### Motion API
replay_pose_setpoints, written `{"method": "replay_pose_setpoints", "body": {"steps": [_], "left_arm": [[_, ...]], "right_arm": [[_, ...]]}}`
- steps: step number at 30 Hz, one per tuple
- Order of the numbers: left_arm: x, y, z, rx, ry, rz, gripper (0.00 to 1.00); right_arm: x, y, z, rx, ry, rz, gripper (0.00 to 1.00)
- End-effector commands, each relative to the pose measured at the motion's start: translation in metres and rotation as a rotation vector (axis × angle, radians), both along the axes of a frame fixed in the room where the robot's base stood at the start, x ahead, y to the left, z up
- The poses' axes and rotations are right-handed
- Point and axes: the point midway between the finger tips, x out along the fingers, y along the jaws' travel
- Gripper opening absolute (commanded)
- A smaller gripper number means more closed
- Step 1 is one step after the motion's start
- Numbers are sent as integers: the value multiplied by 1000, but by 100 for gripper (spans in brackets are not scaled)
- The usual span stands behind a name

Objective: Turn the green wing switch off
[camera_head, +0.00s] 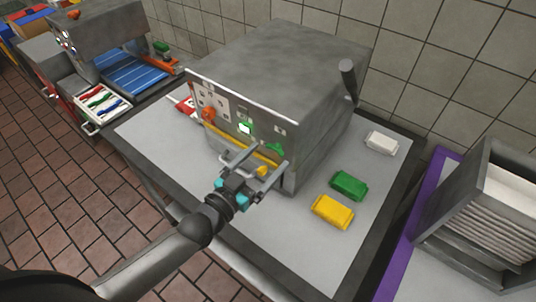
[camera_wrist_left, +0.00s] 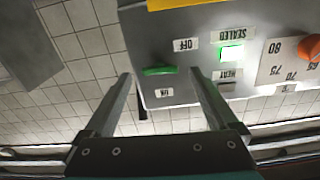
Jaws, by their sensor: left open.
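The green wing switch (camera_head: 274,149) is on the right part of the front panel of the grey machine (camera_head: 290,60). In the left wrist view, which shows the panel upside down, the wing switch (camera_wrist_left: 159,71) lies horizontal between the OFF label (camera_wrist_left: 186,44) and the ON label (camera_wrist_left: 164,92). My left gripper (camera_head: 268,156) is open in front of the panel. In the wrist view its fingertips (camera_wrist_left: 160,75) stand on either side of the switch, with nothing held. I cannot tell whether they touch it. My right gripper is not in view.
A lit green SEALED indicator (camera_wrist_left: 232,53) and an orange knob (camera_head: 208,114) sit on the same panel. A yellow bar (camera_head: 252,157) runs below it. Yellow (camera_head: 332,211), green (camera_head: 348,185) and white (camera_head: 381,142) blocks lie on the table (camera_head: 290,235) to the right.

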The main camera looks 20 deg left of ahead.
Motion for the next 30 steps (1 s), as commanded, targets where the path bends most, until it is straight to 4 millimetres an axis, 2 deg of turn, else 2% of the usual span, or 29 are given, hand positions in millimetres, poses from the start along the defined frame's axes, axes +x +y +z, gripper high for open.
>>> {"method": "replay_pose_setpoints", "body": {"steps": [6,15,30], "left_arm": [[13,-5,0,1,1,-1,92],[13,-5,0,1,1,-1,92],[13,-5,0,1,1,-1,36]], "right_arm": [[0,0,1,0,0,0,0],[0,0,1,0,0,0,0],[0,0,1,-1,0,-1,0]]}}
